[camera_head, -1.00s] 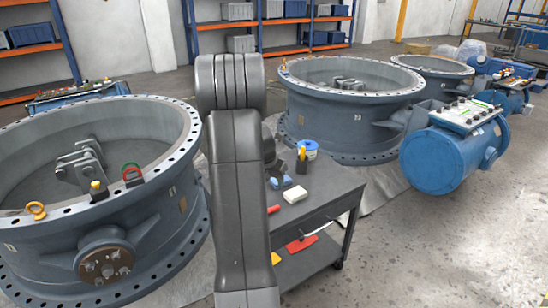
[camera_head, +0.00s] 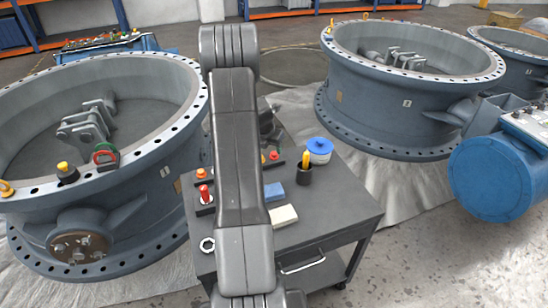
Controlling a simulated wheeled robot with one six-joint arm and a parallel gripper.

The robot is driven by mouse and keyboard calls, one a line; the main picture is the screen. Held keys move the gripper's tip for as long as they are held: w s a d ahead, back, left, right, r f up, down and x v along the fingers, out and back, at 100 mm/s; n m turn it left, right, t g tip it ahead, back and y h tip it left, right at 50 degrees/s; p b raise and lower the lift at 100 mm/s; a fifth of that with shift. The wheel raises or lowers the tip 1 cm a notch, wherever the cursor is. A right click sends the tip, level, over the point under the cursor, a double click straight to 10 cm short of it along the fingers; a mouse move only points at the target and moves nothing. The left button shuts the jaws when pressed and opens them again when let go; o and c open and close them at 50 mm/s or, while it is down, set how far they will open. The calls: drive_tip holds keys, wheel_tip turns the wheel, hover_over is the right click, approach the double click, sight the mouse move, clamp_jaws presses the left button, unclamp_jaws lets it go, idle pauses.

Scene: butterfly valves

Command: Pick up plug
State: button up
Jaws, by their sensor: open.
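I cannot tell for sure which thing is the plug. A red-topped piece on a dark base (camera_head: 204,198) stands on the grey cart (camera_head: 345,210), left of my arm. More small red and orange tops show behind the arm. A black piece with a yellow top (camera_head: 67,173) stands on the rim of the left valve (camera_head: 150,210), beside a red and green ring (camera_head: 105,156). My arm stands upright across the middle of the view. A small dark part of my wrist shows to its right. My gripper's fingers are hidden behind the arm.
The cart also holds a blue block (camera_head: 273,192), a pale block (camera_head: 284,216), a black cup with a yellow item (camera_head: 305,172), a blue-lidded tub (camera_head: 319,150) and a metal nut (camera_head: 207,245). A second valve (camera_head: 400,105) and a blue cylinder (camera_head: 490,178) stand at right.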

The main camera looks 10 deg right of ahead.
sight(274, 153)
drive_tip(key=x, duration=0.3)
drive_tip(key=shift+d+f, duration=0.25)
drive_tip(key=shift+f, duration=0.1)
drive_tip(key=c, duration=0.9)
drive_tip(key=shift+o, duration=0.2)
drive_tip(key=shift+r, duration=0.1)
